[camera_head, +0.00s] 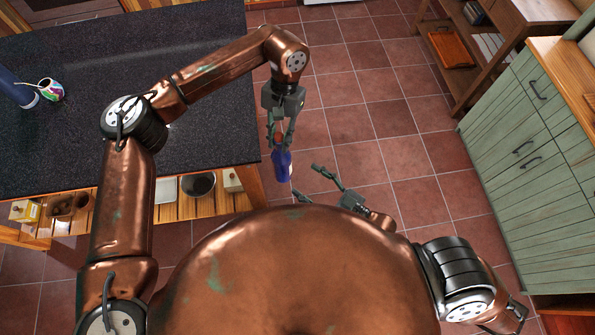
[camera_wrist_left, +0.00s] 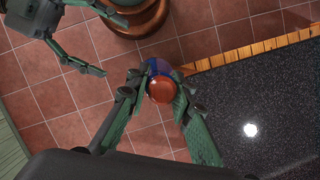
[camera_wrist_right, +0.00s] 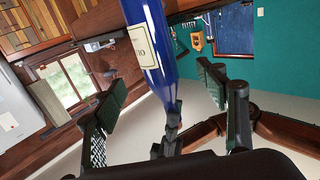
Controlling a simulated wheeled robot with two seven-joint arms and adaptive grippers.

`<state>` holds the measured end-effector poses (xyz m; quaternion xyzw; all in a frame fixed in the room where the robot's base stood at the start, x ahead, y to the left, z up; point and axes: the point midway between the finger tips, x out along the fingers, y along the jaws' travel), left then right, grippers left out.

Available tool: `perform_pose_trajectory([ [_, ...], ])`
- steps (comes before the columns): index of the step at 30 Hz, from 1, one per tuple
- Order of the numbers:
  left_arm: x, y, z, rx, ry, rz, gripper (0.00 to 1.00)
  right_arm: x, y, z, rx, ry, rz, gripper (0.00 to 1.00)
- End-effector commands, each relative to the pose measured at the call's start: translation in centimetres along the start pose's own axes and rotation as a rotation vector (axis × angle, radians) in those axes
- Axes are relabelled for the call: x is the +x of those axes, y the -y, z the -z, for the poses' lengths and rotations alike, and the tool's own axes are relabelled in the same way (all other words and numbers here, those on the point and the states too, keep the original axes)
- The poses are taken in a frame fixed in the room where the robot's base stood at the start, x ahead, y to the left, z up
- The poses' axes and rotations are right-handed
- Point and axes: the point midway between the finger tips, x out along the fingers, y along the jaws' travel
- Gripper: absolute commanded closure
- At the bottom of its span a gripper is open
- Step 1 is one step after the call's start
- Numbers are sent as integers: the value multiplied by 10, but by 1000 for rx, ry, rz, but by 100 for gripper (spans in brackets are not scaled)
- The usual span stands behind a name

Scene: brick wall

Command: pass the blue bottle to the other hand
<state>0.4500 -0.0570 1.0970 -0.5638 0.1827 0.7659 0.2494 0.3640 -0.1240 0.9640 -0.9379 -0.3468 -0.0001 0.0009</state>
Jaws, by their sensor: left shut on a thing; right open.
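The blue bottle (camera_head: 283,166) hangs below my left gripper (camera_head: 279,138), which is shut on it near its orange-red cap. In the left wrist view the cap (camera_wrist_left: 161,89) sits between the two fingers, with some blue body (camera_wrist_left: 158,67) behind it. My right gripper (camera_head: 308,184) is open and empty, just right of the bottle's lower end. In the right wrist view the bottle (camera_wrist_right: 150,45), with a pale label (camera_wrist_right: 143,46), crosses the gap between the open right fingers (camera_wrist_right: 163,80); no contact with them shows.
A dark countertop (camera_head: 190,60) on a wooden frame stands at the left, with a colourful cup (camera_head: 50,90) on it and a shelf (camera_head: 130,217) below. Green cabinets (camera_head: 530,165) stand at the right. Tiled floor (camera_head: 370,120) lies open between them.

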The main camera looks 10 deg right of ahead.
Motion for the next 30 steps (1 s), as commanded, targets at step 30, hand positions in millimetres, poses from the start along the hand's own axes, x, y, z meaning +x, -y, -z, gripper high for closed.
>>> perform_pose_trajectory([
  [30, -1, 0, 0, 1, -1, -1, 100, 114, -1, 0, -1, 0, -1, 34],
])
